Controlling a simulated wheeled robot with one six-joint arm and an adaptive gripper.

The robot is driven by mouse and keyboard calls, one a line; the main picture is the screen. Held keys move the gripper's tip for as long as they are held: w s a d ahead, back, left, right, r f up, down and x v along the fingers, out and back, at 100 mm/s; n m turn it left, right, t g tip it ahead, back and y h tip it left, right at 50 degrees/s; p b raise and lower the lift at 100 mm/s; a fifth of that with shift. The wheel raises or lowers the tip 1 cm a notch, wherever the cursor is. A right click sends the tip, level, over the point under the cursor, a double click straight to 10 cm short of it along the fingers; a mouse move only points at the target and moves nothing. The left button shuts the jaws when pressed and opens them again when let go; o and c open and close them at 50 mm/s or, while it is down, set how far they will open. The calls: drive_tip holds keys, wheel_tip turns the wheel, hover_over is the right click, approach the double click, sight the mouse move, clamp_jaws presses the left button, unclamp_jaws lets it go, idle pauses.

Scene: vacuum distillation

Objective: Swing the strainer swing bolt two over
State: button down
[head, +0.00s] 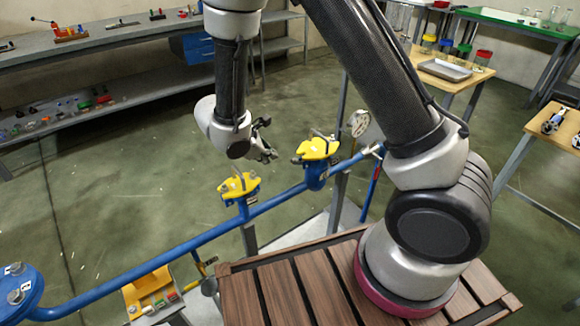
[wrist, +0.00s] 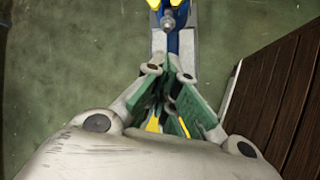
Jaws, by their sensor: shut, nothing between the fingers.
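Two yellow-topped fittings stand on the blue pipe in the head view, a nearer one (head: 238,187) and a farther one (head: 318,149). Each has small metal parts on its yellow top; I cannot tell which is strainer swing bolt two. My gripper (head: 268,152) hangs above and between the two fittings, apart from both. In the wrist view its green-padded fingers (wrist: 173,80) are shut and empty. Beyond the fingertips, a grey metal round part (wrist: 168,21) shows on blue, with yellow at the top edge. More yellow shows between the fingers, partly hidden.
The blue pipe (head: 160,262) runs from the lower left past both fittings. A round gauge (head: 359,123) stands beyond the farther fitting. My base's wooden deck (head: 290,295) is close by. Shelves (head: 110,85) line the back left; open floor lies between.

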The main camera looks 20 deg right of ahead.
sight(297, 162)
drive_tip(key=x, duration=1)
drive_tip(key=shift+r, duration=0.25)
